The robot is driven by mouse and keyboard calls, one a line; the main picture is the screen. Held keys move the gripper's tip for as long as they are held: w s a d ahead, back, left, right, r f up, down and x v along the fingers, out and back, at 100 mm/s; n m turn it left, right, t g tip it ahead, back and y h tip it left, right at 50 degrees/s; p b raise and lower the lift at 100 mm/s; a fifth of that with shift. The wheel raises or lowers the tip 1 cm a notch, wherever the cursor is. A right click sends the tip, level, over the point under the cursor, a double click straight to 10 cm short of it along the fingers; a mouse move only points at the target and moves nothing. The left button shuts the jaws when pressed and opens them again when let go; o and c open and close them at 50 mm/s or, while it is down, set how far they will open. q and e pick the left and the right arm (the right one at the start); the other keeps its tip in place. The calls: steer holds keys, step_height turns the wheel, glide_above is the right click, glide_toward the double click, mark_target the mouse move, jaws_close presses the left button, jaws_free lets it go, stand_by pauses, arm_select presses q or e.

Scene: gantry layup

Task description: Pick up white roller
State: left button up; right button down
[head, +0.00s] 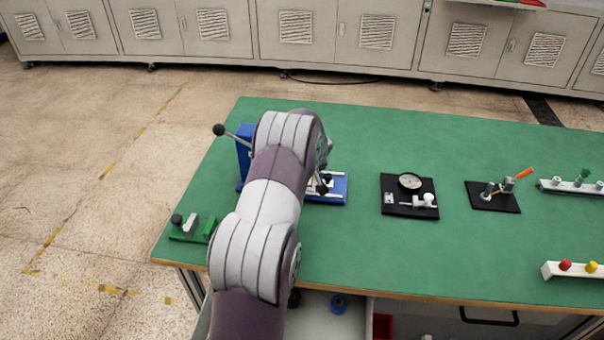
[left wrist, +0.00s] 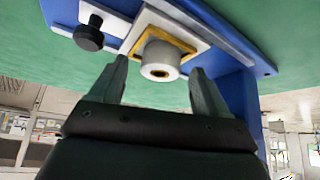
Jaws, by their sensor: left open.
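The white roller (left wrist: 160,60), a short cylinder with a dark central hole, sits on a white and tan square plate (left wrist: 184,47) of a blue fixture (left wrist: 235,95) in the left wrist view. My left gripper (left wrist: 158,72) is open, with one finger on each side of the roller and gaps visible to both. How deep the fingertips reach along it is hard to tell. In the head view, my left arm covers the roller, my gripper and much of the blue fixture (head: 243,152). My right gripper is not in view.
On the green table (head: 330,240), a black dial gauge fixture (head: 409,195) and a black toggle clamp (head: 493,195) stand right of the blue fixture. A small green fixture (head: 190,229) is near the left edge. A ball-ended lever (head: 219,130) sticks out from the blue fixture.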

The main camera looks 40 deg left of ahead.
arm_select(q)
steer(key=shift+w+a+f, duration=0.1)
steer(key=shift+a+f, duration=0.05)
steer(key=shift+f, duration=0.05)
steer(key=shift+r, duration=0.1)
steer(key=c, duration=1.1)
steer(key=shift+c, duration=0.2)
